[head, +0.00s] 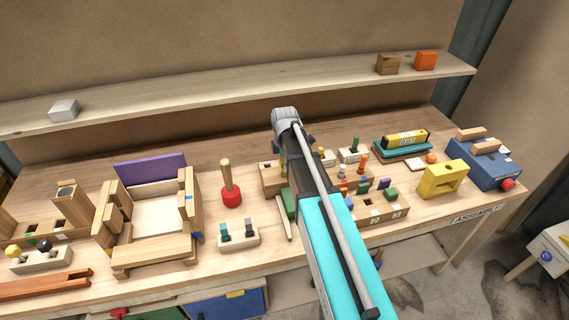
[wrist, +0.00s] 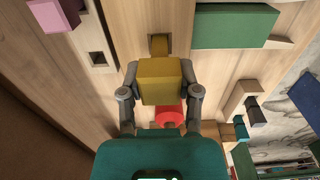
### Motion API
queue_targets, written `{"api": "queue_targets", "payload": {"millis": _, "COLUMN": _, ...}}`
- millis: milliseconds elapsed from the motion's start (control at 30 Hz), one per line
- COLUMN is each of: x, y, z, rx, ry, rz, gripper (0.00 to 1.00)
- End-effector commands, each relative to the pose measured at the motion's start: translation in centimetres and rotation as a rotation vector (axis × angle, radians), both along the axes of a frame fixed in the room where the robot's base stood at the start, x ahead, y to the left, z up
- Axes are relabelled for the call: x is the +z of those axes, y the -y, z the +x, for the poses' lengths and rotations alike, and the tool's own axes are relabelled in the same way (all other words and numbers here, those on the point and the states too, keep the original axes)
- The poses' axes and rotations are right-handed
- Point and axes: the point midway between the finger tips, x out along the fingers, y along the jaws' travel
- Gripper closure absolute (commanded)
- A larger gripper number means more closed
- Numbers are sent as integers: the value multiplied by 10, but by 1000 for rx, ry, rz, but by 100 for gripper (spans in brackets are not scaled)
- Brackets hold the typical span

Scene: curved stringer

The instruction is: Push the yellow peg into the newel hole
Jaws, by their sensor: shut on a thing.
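In the wrist view my gripper (wrist: 160,84) is shut on the yellow peg (wrist: 160,76), with one finger on each side of its wide block. I cannot tell whether this end is inside a hole or only in front of one. A dark square hole (wrist: 97,59) is open in the wood to the left of the peg. In the head view my arm hides the gripper and the peg. A wooden block with a dark hole (head: 269,177) stands just left of my arm there.
A wooden frame (head: 152,252) lies farther left. A shelf (head: 210,88) runs behind.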

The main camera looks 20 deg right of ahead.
Motion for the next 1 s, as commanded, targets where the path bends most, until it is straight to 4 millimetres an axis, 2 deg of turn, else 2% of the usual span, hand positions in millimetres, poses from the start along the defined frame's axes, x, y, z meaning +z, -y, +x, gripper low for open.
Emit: {"api": "queue_targets", "payload": {"millis": 1000, "x": -19, "y": 0, "z": 0, "rx": 0, "ry": 0, "rz": 0, "gripper": 90}}
